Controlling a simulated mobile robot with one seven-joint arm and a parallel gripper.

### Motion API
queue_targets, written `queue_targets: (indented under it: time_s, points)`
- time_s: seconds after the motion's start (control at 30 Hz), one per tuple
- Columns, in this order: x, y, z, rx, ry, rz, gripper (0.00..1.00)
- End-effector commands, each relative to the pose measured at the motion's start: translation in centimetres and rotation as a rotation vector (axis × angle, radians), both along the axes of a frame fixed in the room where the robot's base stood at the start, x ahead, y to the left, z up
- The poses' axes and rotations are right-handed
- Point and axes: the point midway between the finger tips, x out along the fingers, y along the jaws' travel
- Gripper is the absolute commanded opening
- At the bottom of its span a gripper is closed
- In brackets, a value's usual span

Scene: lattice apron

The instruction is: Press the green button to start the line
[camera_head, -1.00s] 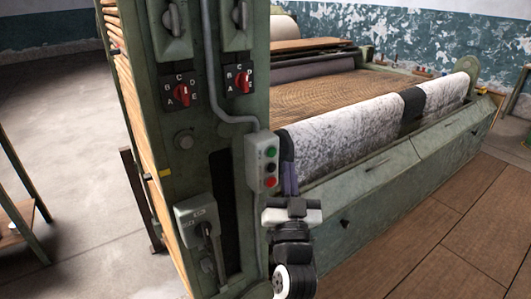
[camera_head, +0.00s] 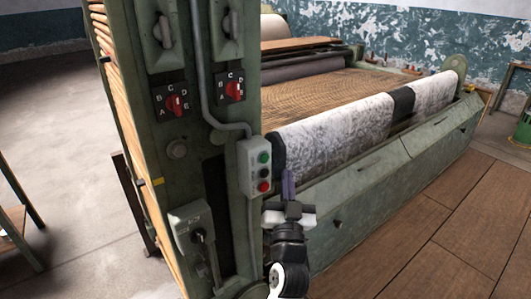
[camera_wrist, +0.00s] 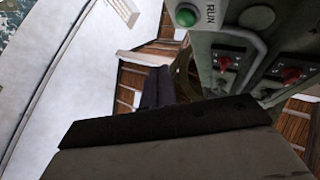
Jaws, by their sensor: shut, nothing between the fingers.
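The green button (camera_head: 264,157) is the top one on a small grey control box (camera_head: 247,168) on the right face of the green machine column. A black button and a red button sit below it. In the wrist view the green button (camera_wrist: 186,17) shows at the top, beside a label reading RUN. My gripper (camera_head: 289,172) is shut and empty, its fingers pointing up. In the head view its fingertips appear just right of the box and a little lower than the green button. I cannot tell the exact gap, but no contact shows.
Two red rotary switches (camera_head: 176,103) (camera_head: 235,88) and a lever switch (camera_head: 194,229) are on the column's front. A grey conduit (camera_head: 203,80) runs down to the box. A white-covered roller (camera_head: 335,135) lies behind my gripper. Wooden floor (camera_head: 425,240) at right is clear.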

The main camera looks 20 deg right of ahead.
Motion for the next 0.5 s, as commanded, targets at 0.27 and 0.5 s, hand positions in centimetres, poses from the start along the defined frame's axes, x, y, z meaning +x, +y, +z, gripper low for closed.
queue_targets:
  time_s: [0.27, 0.5]
  points:
    - [3.5, 1.3, 0.4, 0.002, 0.001, 0.002, 0.00]
    - [4.8, 1.8, 0.1, -0.001, 0.000, 0.001, 0.00]
